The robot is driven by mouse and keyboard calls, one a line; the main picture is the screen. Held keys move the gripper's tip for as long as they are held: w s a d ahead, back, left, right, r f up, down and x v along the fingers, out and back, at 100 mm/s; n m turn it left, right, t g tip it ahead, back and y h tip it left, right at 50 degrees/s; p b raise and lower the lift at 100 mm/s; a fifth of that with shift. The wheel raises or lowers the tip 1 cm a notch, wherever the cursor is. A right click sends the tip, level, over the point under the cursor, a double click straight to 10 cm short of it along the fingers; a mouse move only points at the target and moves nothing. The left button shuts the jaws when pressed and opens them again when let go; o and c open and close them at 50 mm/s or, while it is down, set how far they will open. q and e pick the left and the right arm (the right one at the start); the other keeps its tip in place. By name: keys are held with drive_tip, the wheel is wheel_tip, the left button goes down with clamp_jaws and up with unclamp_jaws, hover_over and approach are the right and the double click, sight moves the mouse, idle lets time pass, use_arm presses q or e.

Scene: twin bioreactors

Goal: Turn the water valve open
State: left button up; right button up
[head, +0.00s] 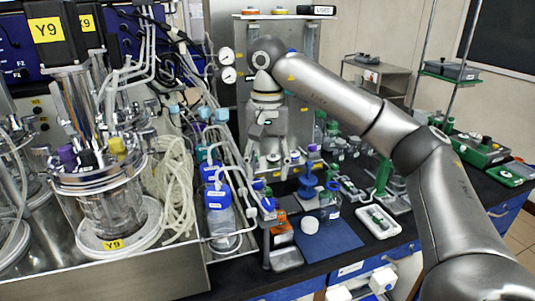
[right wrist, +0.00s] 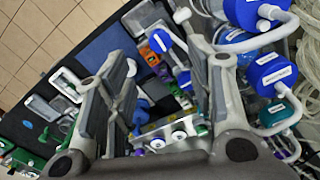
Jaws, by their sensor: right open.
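I cannot pick out the water valve for certain. A blue, knob-shaped part (head: 308,183) stands on the bench just right of my right gripper in the head view, but I cannot tell whether it is the valve. My right gripper (head: 269,170) points down, open, with nothing visible between its fingers, above the crowded middle of the bench. In the right wrist view, its two fingers (right wrist: 152,38) are spread wide over small bench items. My left gripper is not in view.
A bioreactor vessel (head: 112,205) with tubing stands at left. Blue-capped bottles (head: 219,218) stand left of my right gripper and show large in the wrist view (right wrist: 265,75). Two round gauges (head: 228,75) are behind. A dark blue mat (head: 335,240) has some bare room.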

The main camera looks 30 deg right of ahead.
drive_tip(key=shift+r, duration=1.35)
